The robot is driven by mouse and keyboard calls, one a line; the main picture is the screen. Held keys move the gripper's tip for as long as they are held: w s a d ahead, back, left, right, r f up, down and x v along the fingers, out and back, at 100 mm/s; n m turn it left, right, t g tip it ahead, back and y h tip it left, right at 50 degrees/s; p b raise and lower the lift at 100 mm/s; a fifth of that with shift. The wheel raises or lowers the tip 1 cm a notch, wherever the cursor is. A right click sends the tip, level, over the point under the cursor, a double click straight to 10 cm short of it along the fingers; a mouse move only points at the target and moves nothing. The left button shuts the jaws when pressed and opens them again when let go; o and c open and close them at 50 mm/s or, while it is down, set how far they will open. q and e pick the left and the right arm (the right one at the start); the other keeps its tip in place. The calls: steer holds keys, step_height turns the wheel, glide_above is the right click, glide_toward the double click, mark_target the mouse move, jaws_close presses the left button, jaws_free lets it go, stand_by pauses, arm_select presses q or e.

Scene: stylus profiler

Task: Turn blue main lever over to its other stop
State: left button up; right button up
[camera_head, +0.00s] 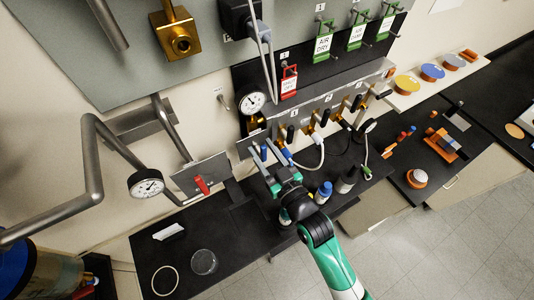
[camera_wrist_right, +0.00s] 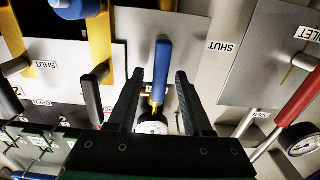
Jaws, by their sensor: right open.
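The blue lever (camera_wrist_right: 161,68) stands between the two open fingers of my right gripper (camera_wrist_right: 159,76) in the right wrist view, with a gap on both sides. In the head view the blue lever (camera_head: 264,152) is just beyond my right gripper (camera_head: 268,168), which comes from the lower right and partly hides the panel. The lever's pivot is not clear. My left gripper is not in view.
A red lever (camera_head: 201,185) is on a grey plate to the left, near a gauge (camera_head: 147,183). Black-handled levers (camera_head: 290,134) line the panel to the right. Bottles (camera_head: 323,192) stand on the black bench. A glass dish (camera_head: 204,262) lies front left.

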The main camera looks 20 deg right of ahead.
steer(key=s+d, duration=0.1)
steer(key=s, duration=1)
steer(key=shift+s+d+b, duration=0.25)
steer(key=shift+d+b, duration=0.05)
steer(key=shift+d, duration=0.1)
steer(key=shift+r, duration=0.15)
